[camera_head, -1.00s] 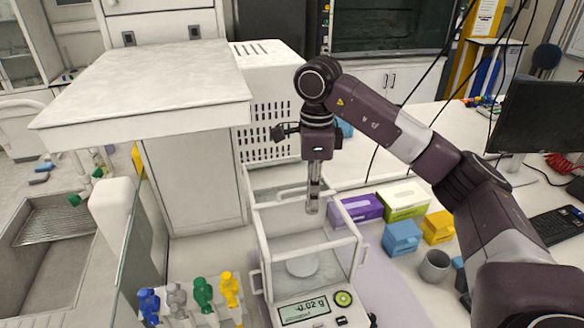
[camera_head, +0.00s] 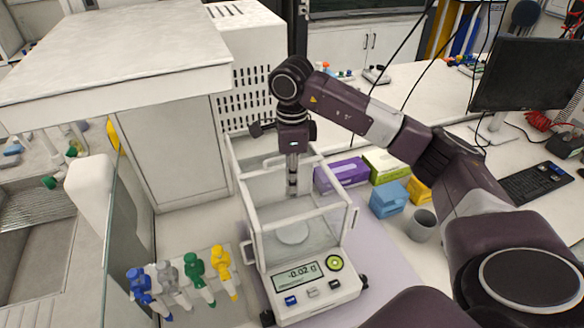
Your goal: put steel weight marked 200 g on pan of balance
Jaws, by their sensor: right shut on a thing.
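The balance (camera_head: 318,289) stands in the middle foreground, a clear-walled box with a pale frame. Its round pan (camera_head: 293,233) lies bare on the floor of the box, and the display reads -0.02 g. My right gripper (camera_head: 292,172) points straight down over the top of the box, above and a little behind the pan in the picture. It is shut on a small silvery piece, the steel weight (camera_head: 293,189), held upright and apart from the pan. Any marking on the weight is too small to read. My left gripper is out of view.
Purple (camera_head: 340,174) and green boxes, blue (camera_head: 389,198) and yellow boxes, and a grey cup (camera_head: 422,225) stand to the right. The balance's frame bars surround the gripper's tip.

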